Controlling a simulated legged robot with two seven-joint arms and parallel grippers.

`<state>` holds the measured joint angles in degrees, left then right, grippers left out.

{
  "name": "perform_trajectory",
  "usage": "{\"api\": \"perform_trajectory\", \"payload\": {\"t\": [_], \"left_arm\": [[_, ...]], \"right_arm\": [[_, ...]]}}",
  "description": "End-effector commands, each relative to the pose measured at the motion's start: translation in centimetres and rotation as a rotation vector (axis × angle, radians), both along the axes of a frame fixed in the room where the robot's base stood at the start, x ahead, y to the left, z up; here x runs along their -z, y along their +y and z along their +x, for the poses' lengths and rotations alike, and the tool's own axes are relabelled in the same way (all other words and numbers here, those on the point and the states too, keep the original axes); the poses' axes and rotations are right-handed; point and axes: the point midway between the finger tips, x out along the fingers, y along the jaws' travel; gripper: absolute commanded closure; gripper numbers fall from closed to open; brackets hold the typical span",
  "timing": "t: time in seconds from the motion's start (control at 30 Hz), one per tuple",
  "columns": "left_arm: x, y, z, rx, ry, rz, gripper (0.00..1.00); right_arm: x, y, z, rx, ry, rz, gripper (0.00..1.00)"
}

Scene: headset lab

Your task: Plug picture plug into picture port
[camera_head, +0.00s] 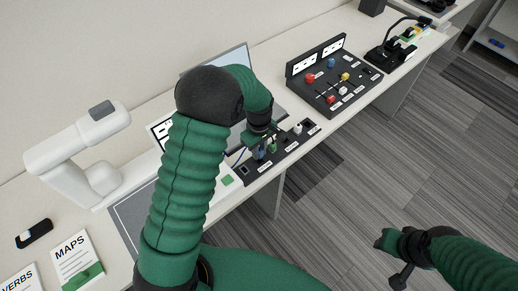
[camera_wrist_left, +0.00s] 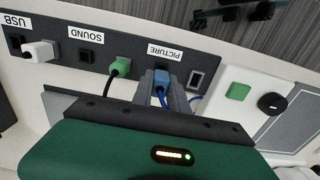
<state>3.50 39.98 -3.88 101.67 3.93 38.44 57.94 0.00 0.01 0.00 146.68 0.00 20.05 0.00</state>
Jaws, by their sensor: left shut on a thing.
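My left gripper (camera_wrist_left: 162,88) is shut on the blue picture plug (camera_wrist_left: 160,92), with one grey finger on each side of it. A blue cable runs from the plug. The plug is at the edge of the dark port strip (camera_wrist_left: 138,50), just by the PICTURE label (camera_wrist_left: 165,52). A dark port with a pale frame (camera_wrist_left: 196,79) shows to the right of the plug. I cannot tell whether the plug's tip is inside a port. In the head view my left gripper (camera_head: 262,145) is over the strip (camera_head: 254,177). My right gripper (camera_head: 395,262) hangs over the floor at the lower right.
A green plug (camera_wrist_left: 119,68) and a white plug (camera_wrist_left: 42,50) stand along the strip near the SOUND and USB labels. A laptop screen (camera_head: 238,58) is behind. A black control panel (camera_head: 330,80) stands further right. A white arm-shaped device (camera_head: 75,150) is at left.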

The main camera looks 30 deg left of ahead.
Motion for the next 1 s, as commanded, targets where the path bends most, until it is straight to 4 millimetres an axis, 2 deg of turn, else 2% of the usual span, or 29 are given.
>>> {"api": "perform_trajectory", "payload": {"t": [1.0], "left_arm": [[0.04, 0.0, -0.05, 0.0, -0.001, 0.0, 1.0]], "right_arm": [[-0.53, 0.0, 0.01, 0.0, 0.0, 0.0, 0.64]]}}
